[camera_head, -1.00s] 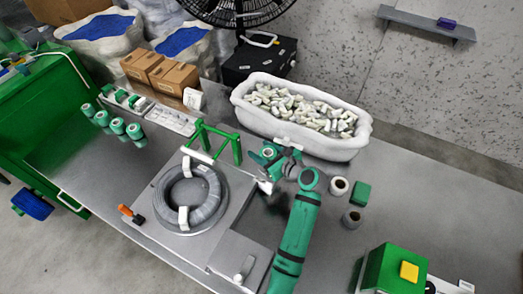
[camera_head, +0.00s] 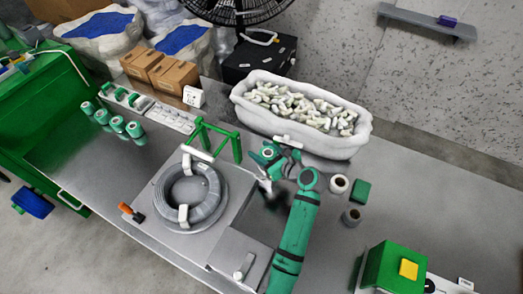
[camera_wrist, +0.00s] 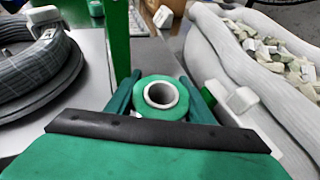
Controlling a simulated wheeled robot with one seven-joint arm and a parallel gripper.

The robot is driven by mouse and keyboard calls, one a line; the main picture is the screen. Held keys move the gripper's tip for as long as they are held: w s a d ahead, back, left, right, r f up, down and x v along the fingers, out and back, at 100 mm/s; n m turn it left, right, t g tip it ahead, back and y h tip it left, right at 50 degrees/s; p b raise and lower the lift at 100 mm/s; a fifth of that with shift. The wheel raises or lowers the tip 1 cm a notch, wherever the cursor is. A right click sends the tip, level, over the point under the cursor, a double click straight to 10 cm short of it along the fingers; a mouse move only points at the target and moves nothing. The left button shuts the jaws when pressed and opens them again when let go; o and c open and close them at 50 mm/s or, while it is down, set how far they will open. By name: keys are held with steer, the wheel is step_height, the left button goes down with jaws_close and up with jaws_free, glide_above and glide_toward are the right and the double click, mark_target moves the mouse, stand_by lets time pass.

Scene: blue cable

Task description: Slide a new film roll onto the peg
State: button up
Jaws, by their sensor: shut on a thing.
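My gripper (camera_wrist: 161,88) is shut on a green film roll (camera_wrist: 148,85) with a pale hollow core, between its two fingers in the wrist view. The core's open end faces the wrist camera. In the head view my gripper (camera_head: 270,156) is just right of the green frame (camera_head: 237,150) and in front of the white bin. A green post of this frame (camera_wrist: 117,35) rises left of the held roll in the wrist view; the roll looks apart from it. I cannot tell which part is the peg. Several other green rolls (camera_head: 118,124) stand at the left of the table.
A grey cable coil (camera_head: 207,202) lies on a raised plate left of my arm. The white bin (camera_head: 365,127) of pale pieces is close behind my gripper. A white roll (camera_head: 339,184), dark roll (camera_head: 351,217) and green block (camera_head: 361,191) stand to the right.

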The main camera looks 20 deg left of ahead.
steer(key=shift+f, duration=0.9)
stand_by(0.5)
steer(key=o, duration=0.9)
steer(key=shift+c, duration=0.2)
steer(key=shift+o, duration=0.7)
steer(key=o, duration=0.4)
steer(key=shift+r, duration=3.5)
